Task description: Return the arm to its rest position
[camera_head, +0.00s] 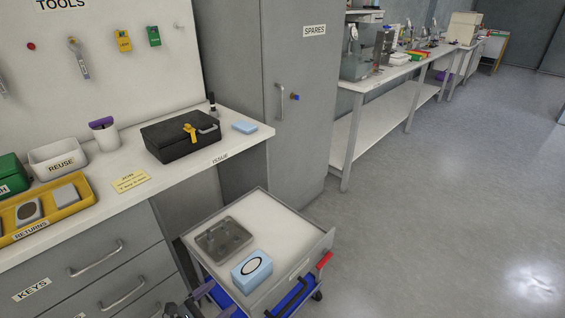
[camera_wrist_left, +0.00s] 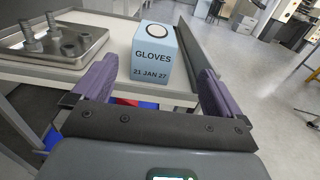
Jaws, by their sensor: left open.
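My left gripper (camera_head: 200,297) shows at the bottom of the head view, by the near left side of the trolley (camera_head: 280,221). In the left wrist view its two purple fingers (camera_wrist_left: 157,68) are spread apart with nothing gripped between them. A light blue box labelled GLOVES (camera_wrist_left: 155,57) stands on the trolley top just beyond the fingers, apart from them. The box also shows in the head view (camera_head: 252,271). My right gripper is in neither view.
A metal tray with bolts (camera_head: 223,238) lies beside the box on the trolley. A workbench (camera_head: 120,167) with a black case (camera_head: 180,138), a yellow tray (camera_head: 45,208) and bins stands at left. A grey SPARES cabinet (camera_head: 300,100) stands behind. The floor at right is clear.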

